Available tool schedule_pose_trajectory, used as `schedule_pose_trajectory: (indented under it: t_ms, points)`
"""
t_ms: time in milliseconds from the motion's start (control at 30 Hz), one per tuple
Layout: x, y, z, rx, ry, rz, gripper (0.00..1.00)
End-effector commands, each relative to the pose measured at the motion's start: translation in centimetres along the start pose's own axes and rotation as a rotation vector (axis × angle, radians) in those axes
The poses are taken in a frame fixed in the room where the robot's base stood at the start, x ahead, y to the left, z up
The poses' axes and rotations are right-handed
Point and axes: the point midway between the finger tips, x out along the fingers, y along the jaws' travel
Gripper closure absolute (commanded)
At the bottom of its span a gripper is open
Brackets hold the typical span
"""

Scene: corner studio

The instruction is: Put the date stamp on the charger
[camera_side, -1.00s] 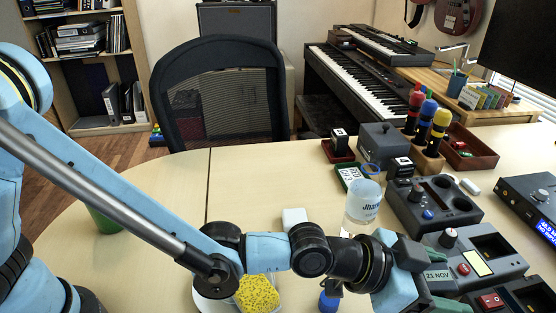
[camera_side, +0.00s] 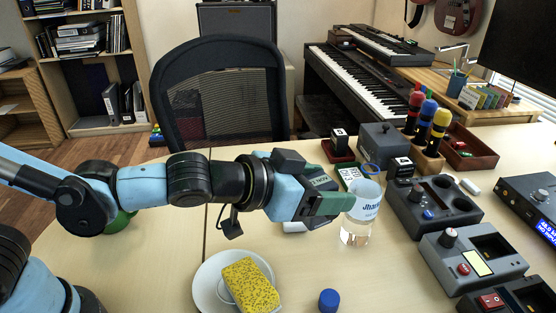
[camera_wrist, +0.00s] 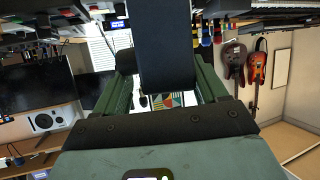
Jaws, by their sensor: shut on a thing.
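My gripper (camera_side: 326,188) is shut on the date stamp (camera_side: 321,181), a dark piece with a pale label ending in "NOV". The jaws partly hide it in the side view. In the wrist view, a dark block (camera_wrist: 165,55) stands between the green jaws. The gripper is above the table, just left of the clear cup. A small white block (camera_side: 294,226) lies on the table below and behind the gripper, partly hidden; it may be the charger, but I cannot tell for certain.
The clear cup (camera_side: 356,231) stands close to the jaws. A plate (camera_side: 208,287) with a yellow sponge (camera_side: 250,286) and a blue cap (camera_side: 329,300) are in front. Dark devices, including a grey box with a knob (camera_side: 449,238), fill the right.

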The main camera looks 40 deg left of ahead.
Motion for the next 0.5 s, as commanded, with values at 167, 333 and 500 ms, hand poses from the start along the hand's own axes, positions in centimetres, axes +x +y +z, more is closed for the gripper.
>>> schedule_pose_trajectory:
  t_ms: [167,333,500]
  points:
    - [-1.1,-1.8,0.2,-0.026,0.015,-0.047,0.63]
    - [-0.3,-3.5,0.8,-0.035,0.016,-0.059,0.63]
    - [1.2,-5.8,1.7,-0.034,0.017,-0.059,0.63]
